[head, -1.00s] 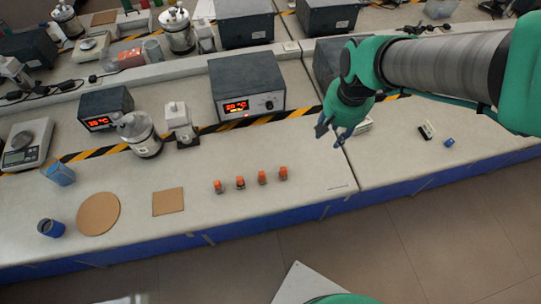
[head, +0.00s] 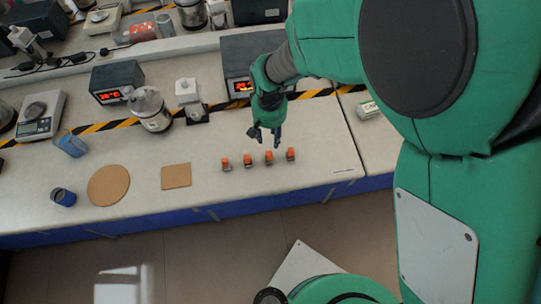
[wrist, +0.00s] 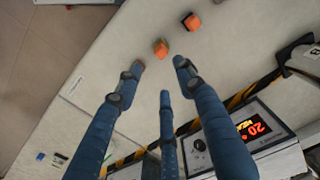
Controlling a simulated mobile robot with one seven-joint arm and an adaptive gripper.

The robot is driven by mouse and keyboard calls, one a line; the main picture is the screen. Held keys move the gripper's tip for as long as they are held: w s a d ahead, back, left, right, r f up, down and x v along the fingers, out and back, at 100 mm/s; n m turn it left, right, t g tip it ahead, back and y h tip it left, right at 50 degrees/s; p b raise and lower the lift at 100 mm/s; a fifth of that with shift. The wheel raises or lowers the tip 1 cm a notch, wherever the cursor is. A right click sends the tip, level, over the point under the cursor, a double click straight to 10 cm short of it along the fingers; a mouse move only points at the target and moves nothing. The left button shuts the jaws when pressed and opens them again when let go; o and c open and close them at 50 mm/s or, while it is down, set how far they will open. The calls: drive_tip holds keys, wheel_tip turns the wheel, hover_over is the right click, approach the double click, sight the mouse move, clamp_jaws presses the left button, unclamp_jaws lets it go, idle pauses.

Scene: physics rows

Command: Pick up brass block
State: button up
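Several small blocks with orange tops stand in a row on the near bench: one at the left (head: 225,164), two in the middle (head: 248,161) (head: 269,157) and one at the right (head: 291,154). I cannot tell which is the brass block. My gripper (head: 265,137) is above the bench, just behind the right part of the row. In the wrist view my gripper (wrist: 160,72) has its three blue fingers spread apart with nothing between them. One orange-and-brown block (wrist: 160,47) shows just beyond the fingertips, and another orange block (wrist: 193,22) is farther up.
A cork square (head: 176,176), a round cork mat (head: 108,185) and blue cups (head: 63,197) (head: 71,144) lie left of the row. A heater box with a red display (head: 238,64) stands behind my gripper. The bench front edge is close before the blocks.

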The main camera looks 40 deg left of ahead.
sight(269, 152)
drive_tip(key=shift+f+b, duration=0.5)
drive_tip(key=shift+f, duration=3.75)
drive_tip(key=shift+f, duration=0.15)
drive_tip(key=shift+a+f+b, duration=0.15)
drive_tip(key=shift+f+b, duration=0.25)
drive_tip(key=shift+f, duration=2.05)
clamp_jaws()
